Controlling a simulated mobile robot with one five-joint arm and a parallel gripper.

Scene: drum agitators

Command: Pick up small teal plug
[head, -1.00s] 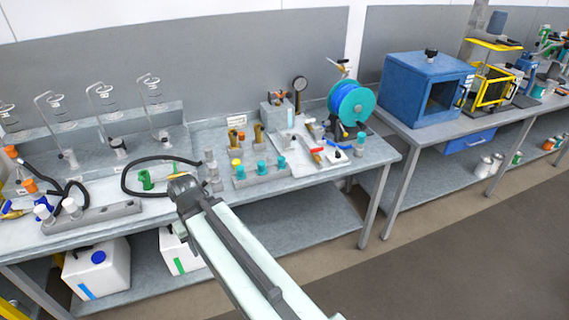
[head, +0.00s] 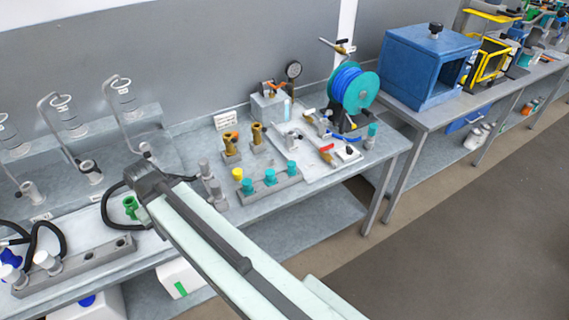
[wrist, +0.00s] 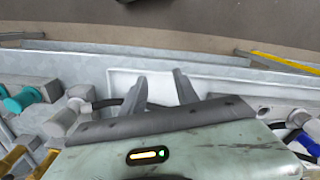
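Teal plugs stand in a grey rack (head: 262,195) on the bench: a left one (head: 247,187), a middle one (head: 270,177) and a right one (head: 291,168). I cannot tell which is the small one. Another teal-topped piece (head: 371,130) stands near the bench's right end. My gripper (wrist: 161,86) is open in the wrist view, with nothing between its fingers. In the head view my arm's end is left of the rack, and its fingers are hidden.
A yellow plug (head: 238,174) and brass fittings (head: 231,147) stand by the rack. Grey posts (head: 212,186) stand between my arm and the rack. A green fitting (head: 131,207) and black hose lie left. A teal and blue reel (head: 354,88) stands at the back right.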

